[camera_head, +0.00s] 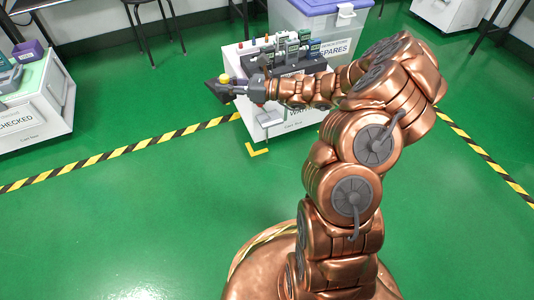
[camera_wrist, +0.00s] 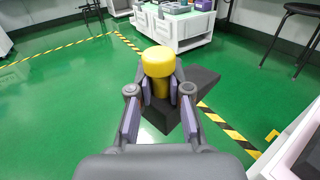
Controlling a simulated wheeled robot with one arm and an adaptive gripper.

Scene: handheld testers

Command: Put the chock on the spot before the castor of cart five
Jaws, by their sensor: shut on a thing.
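My gripper (camera_head: 236,89) is shut on the yellow knob (camera_head: 224,79) of the dark wedge-shaped chock (camera_head: 214,90), held in the air left of the middle white cart (camera_head: 294,122). In the wrist view, the fingers (camera_wrist: 160,92) close around the yellow knob (camera_wrist: 158,62), and the dark chock (camera_wrist: 202,82) shows below and to its right. A yellow corner mark (camera_head: 258,151) lies on the floor before the middle cart; it also shows in the wrist view (camera_wrist: 272,135). The small cart label is too small to read surely. My arm hides part of that cart; no castor shows clearly.
The middle cart carries several handheld testers (camera_head: 291,47). Another white cart (camera_head: 38,108) stands at the left. Black-and-yellow tape (camera_head: 118,153) crosses the floor. A lidded bin (camera_head: 318,20) and a stool (camera_head: 154,28) stand behind. The green floor in front is clear.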

